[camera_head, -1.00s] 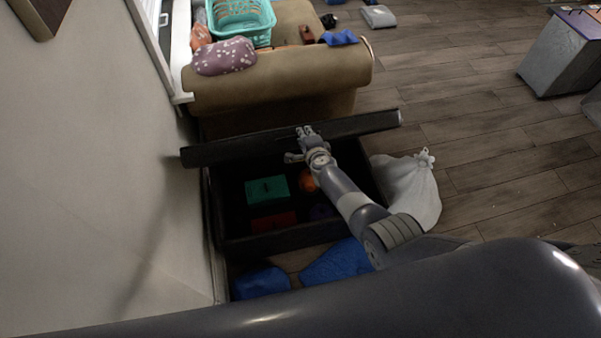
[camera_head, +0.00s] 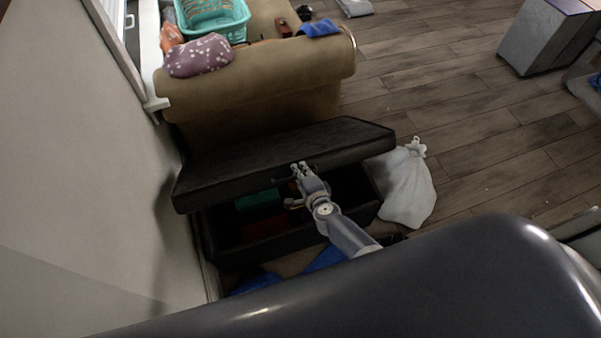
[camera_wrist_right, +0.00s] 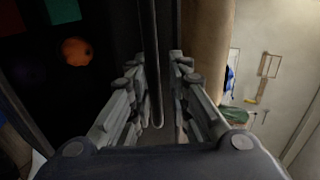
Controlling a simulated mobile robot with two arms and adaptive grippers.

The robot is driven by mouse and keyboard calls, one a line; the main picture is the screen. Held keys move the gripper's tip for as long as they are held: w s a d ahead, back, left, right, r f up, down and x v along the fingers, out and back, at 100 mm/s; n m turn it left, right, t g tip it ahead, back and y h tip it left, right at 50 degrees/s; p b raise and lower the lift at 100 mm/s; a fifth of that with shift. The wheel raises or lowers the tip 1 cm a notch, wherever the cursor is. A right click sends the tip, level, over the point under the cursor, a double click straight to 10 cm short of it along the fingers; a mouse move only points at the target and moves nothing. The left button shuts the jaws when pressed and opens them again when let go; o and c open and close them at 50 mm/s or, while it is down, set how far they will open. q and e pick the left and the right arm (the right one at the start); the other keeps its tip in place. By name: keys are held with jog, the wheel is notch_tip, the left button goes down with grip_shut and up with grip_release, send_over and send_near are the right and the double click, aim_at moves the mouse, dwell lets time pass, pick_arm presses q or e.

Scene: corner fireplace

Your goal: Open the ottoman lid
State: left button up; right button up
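The ottoman (camera_head: 285,243) is a dark box by the wall with its dark lid (camera_head: 270,150) tilted up partway. The lid's top face shows, and its near edge stands above the open front of the box. My right gripper (camera_head: 300,168) is at the middle of that near edge in the head view. In the right wrist view, the fingers of my right gripper (camera_wrist_right: 158,85) are spread apart with a dark edge between them; firm contact cannot be made out. My left gripper is not in view.
Inside the ottoman are a green box (camera_head: 258,201), a red box (camera_head: 266,227) and an orange ball (camera_wrist_right: 76,51). A tan sofa (camera_head: 260,88) stands behind, a white sack (camera_head: 408,188) to the right. Blue cloth lies in front.

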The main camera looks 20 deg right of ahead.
jog(key=shift+r, duration=0.15)
jog(key=shift+s+r+p, duration=0.45)
jog(key=shift+r+p, duration=0.25)
jog(key=shift+p, duration=0.25)
jog(key=s+r+p, duration=0.7)
jog(key=r+p, duration=0.1)
jog(key=shift+d, duration=0.15)
jog(key=shift+w, duration=0.1)
dwell(0.8)
